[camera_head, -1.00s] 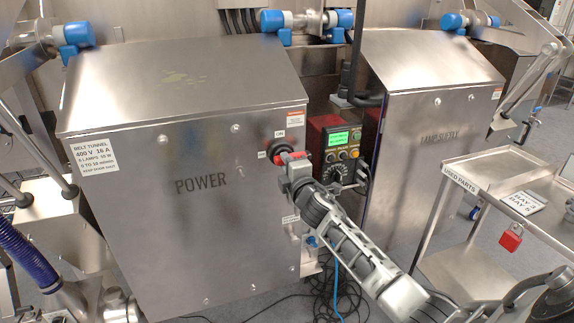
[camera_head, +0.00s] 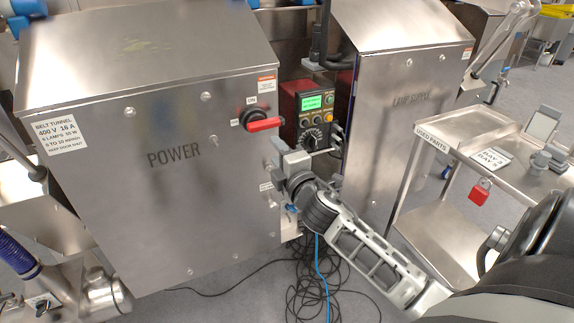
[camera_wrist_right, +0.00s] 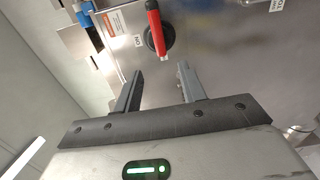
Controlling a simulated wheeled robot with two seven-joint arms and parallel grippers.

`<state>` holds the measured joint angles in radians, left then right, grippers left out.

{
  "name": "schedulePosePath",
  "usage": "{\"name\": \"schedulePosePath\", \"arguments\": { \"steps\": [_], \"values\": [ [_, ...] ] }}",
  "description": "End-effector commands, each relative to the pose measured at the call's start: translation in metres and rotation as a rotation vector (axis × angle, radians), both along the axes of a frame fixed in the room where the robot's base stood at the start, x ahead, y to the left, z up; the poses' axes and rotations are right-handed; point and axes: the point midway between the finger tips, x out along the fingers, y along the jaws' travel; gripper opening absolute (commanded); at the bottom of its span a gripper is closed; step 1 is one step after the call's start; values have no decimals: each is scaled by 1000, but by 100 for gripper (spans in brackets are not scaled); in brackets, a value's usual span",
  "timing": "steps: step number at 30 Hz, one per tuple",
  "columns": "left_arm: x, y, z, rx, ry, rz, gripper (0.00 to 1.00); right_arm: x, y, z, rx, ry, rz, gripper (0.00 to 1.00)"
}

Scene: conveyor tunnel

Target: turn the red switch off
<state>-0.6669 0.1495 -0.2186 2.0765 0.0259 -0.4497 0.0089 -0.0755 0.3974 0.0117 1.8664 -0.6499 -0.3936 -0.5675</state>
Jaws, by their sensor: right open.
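The red switch (camera_head: 264,125) is a red bar handle on a round black base, at the upper right of the POWER cabinet (camera_head: 150,190). Its handle lies nearly level, sticking out to the right. An ON label (camera_head: 251,100) is above it, and a small label (camera_head: 235,123) is on its left. My right gripper (camera_head: 283,153) is below the handle, apart from it. In the right wrist view the open fingers (camera_wrist_right: 157,68) are empty, with the red handle (camera_wrist_right: 155,28) beyond and roughly between them. My left gripper is not in view.
A red control box (camera_head: 316,112) with a green screen is right of the switch, before the lamp supply cabinet (camera_head: 400,130). A used-parts cart (camera_head: 455,140) with a red padlock (camera_head: 480,192) stands at right. Cables (camera_head: 312,285) lie on the floor below.

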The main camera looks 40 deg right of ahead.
Motion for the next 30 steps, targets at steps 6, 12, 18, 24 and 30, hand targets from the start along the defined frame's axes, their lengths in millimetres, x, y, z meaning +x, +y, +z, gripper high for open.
{"name": "schedulePosePath", "arguments": {
  "steps": [6,12,18,24,30],
  "values": [
    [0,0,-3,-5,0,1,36,-35,8,-2,-1,2,-1,41],
    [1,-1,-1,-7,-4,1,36,-45,10,0,-1,0,-2,41],
    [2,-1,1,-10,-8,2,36,-45,10,0,0,0,-2,41],
    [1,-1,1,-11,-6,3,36,-58,31,-33,162,55,29,41],
    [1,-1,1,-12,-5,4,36,-133,125,-139,886,293,44,41]
  ]
}}
